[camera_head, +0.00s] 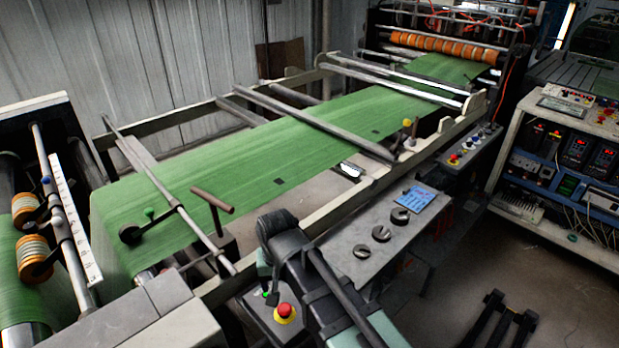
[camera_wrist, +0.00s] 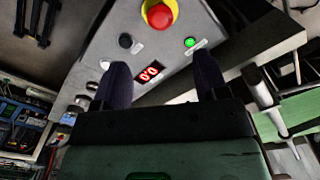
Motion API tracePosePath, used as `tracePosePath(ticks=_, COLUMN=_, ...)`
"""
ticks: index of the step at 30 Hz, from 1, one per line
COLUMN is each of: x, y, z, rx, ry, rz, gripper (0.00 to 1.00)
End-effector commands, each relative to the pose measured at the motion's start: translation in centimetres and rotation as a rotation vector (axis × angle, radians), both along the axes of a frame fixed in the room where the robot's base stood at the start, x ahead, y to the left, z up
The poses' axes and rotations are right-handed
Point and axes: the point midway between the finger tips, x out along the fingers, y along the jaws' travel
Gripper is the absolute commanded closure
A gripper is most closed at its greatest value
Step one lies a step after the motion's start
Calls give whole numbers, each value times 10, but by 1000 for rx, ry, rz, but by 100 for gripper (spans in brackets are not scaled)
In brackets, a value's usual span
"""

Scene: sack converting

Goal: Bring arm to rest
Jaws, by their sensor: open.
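My gripper (camera_wrist: 162,78) shows in the wrist view with two dark fingers spread apart and nothing between them. Beyond the fingers is the face of a grey control box (camera_wrist: 105,45). In the head view my arm (camera_head: 325,290) rises from the lower edge beside a box with a red stop button (camera_head: 286,311).
A green woven web (camera_head: 250,160) runs through the machine frame (camera_head: 340,205) behind my arm. A grey panel (camera_head: 385,235) with black knobs and a blue label stands right of the arm. An electronics rack (camera_head: 560,150) is at far right. Floor (camera_head: 450,285) is partly clear.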

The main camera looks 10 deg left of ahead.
Motion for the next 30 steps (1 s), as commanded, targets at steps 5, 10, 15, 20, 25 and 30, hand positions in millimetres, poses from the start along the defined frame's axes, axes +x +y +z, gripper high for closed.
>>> tracePosePath(ticks=5, x=-4, y=-74, z=0, rx=-1, ry=0, rz=118, gripper=33)
tracePosePath(ticks=10, x=2, y=-198, z=0, rx=-1, ry=0, rz=-25, gripper=33)
tracePosePath(ticks=15, x=0, y=-277, z=0, rx=-1, ry=0, rz=-211, gripper=33)
tracePosePath(ticks=20, x=1, y=-289, z=0, rx=-1, ry=1, rz=-243, gripper=33)
tracePosePath(ticks=25, x=2, y=-288, z=0, rx=-1, ry=1, rz=-241, gripper=33)
tracePosePath(ticks=30, x=2, y=-287, z=0, rx=-1, ry=1, rz=-241, gripper=33)
